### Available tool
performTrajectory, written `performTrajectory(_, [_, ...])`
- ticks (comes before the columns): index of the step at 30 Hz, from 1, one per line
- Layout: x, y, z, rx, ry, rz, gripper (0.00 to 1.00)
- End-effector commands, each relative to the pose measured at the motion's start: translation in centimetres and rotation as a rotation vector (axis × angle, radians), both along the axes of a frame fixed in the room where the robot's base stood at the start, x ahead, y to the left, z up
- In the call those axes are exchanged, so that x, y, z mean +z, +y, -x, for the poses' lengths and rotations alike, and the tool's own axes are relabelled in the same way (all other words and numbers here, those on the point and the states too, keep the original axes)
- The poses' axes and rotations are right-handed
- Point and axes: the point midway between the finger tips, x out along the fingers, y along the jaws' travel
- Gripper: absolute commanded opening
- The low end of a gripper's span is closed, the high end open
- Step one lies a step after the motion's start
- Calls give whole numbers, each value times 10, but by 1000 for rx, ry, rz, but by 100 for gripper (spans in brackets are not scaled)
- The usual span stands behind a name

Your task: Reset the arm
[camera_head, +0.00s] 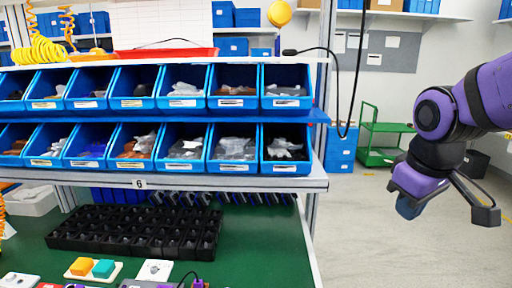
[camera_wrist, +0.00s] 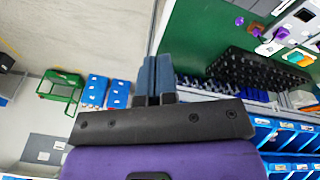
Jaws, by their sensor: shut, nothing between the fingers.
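My gripper (camera_head: 408,208) hangs in the air at the right in the head view, past the right end of the workbench and clear of it. Its blue fingers also show in the wrist view (camera_wrist: 155,78), side by side and shut, with nothing between them. A white plate with a small round knob (camera_head: 154,270), which looks like the rotary switch, lies on the green bench top (camera_head: 268,235) at the bottom of the head view. The knob's setting is too small to tell. My gripper is far from it and touches nothing.
An orange and teal button plate (camera_head: 93,269) lies left of the knob plate. A black compartment tray (camera_head: 135,232) stands behind them. Blue parts bins (camera_head: 184,88) fill two shelves above. A green cart (camera_head: 382,135) stands behind, with open floor around my gripper.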

Motion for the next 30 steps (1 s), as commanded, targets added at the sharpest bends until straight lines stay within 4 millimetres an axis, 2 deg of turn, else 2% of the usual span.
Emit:
performTrajectory(1, [10,-4,10,-42,-33,-10,0])
performTrajectory(6, [36,-17,43,-192,-125,-63,0])
performTrajectory(12, [53,-29,76,-329,-205,-137,0])
performTrajectory(15, [57,-33,86,-370,-226,-162,0])
performTrajectory(20, [59,-35,92,-395,-239,-179,0])
performTrajectory(30, [59,-35,92,-395,-238,-179,0])
